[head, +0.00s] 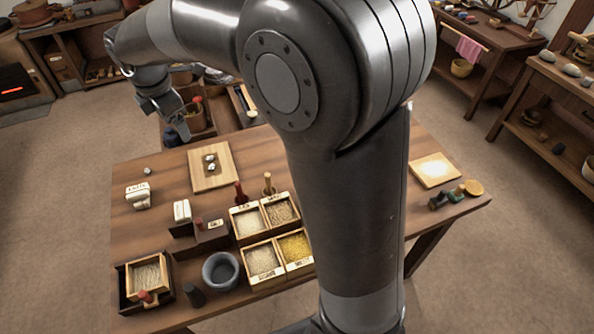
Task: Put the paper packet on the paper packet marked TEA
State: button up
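A white paper packet (138,196) with small dark lettering lies near the left edge of the wooden table. The lettering is too small to read. A second, smaller white packet (181,211) stands upright to its right, at a dark wooden holder. I cannot tell which one is marked TEA. My gripper (184,140) hangs fingers down at the upper left, beyond the table's far edge in the picture, apart from both packets. Its fingers are small and dark, so whether they are open or hold anything is unclear.
Boxes of grain (262,261), a grey bowl (221,271) and a dark tray (127,300) fill the table's front. A light board (207,177) with small pale pieces lies behind. Bare tabletop surrounds the left packet. My arm hides the table's middle.

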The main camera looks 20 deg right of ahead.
jog(key=s+d+r+m, duration=0.4)
jog(key=s+d+m, duration=0.3)
jog(key=s+d, duration=0.1)
jog(key=s+d+f+m+t, duration=0.1)
jog(key=s+d+m, duration=0.4)
jog(key=s+m, duration=0.2)
jog(key=s+d+f+m+t, duration=0.1)
jog(key=s+d+m, duration=0.5)
jog(key=s, duration=0.6)
jog(key=shift+d+m, duration=0.3)
jog(key=shift+m, duration=0.9)
jog(key=shift+f, duration=0.1)
